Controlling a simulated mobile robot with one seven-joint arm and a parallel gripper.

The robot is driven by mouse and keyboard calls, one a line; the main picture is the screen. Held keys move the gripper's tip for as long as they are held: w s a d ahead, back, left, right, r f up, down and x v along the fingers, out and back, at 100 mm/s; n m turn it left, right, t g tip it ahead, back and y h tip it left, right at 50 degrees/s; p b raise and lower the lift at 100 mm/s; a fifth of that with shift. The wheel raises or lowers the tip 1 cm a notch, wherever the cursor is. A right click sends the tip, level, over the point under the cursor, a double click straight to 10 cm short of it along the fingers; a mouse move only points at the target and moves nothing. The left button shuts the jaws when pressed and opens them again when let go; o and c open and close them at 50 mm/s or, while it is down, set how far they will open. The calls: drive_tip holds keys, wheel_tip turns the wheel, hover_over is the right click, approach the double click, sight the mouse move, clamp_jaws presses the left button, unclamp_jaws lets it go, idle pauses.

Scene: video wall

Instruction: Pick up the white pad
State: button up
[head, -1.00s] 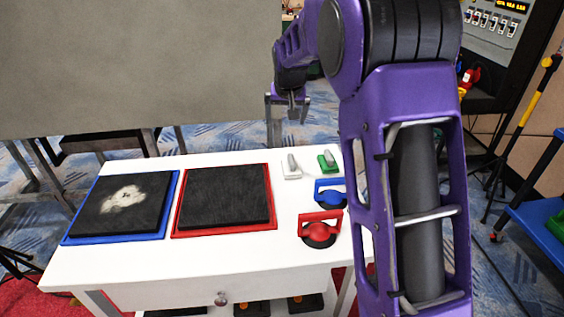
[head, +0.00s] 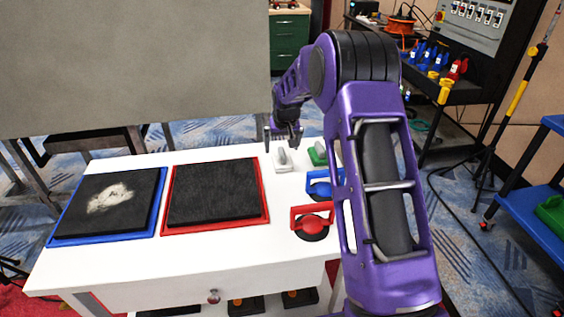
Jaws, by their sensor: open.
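The white pad (head: 283,160) is a small white block with a grey upright grip, standing on the white table near its back right edge. My gripper (head: 282,144) is over it at the back of the table, fingers pointing down and apart. The fingertips are just above or around the pad's grip; I cannot tell whether they touch it. The pad rests on the table.
A green pad (head: 318,155) stands close to the right of the white one. Blue (head: 320,186) and red (head: 312,222) handled tools lie in front. Blue-framed (head: 60,237) and red-framed (head: 166,228) trays with dark pads fill the left. A grey panel (head: 130,60) stands behind.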

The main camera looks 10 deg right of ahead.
sight(282, 152)
drive_tip(key=shift+d+b+x, duration=0.2)
drive_tip(key=shift+b+x, duration=0.2)
drive_tip(key=shift+x, duration=2.3)
drive_tip(key=shift+w+r, duration=0.1)
drive_tip(key=shift+w, duration=0.05)
drive_tip(key=c, duration=1.4)
wheel_tip(282, 152, up, 10)
drive_tip(key=shift+r+p, duration=0.1)
drive_tip(key=shift+p, duration=0.65)
drive_tip(key=o, duration=0.8)
drive_tip(key=c, duration=0.6)
drive_tip(key=shift+a, duration=0.1)
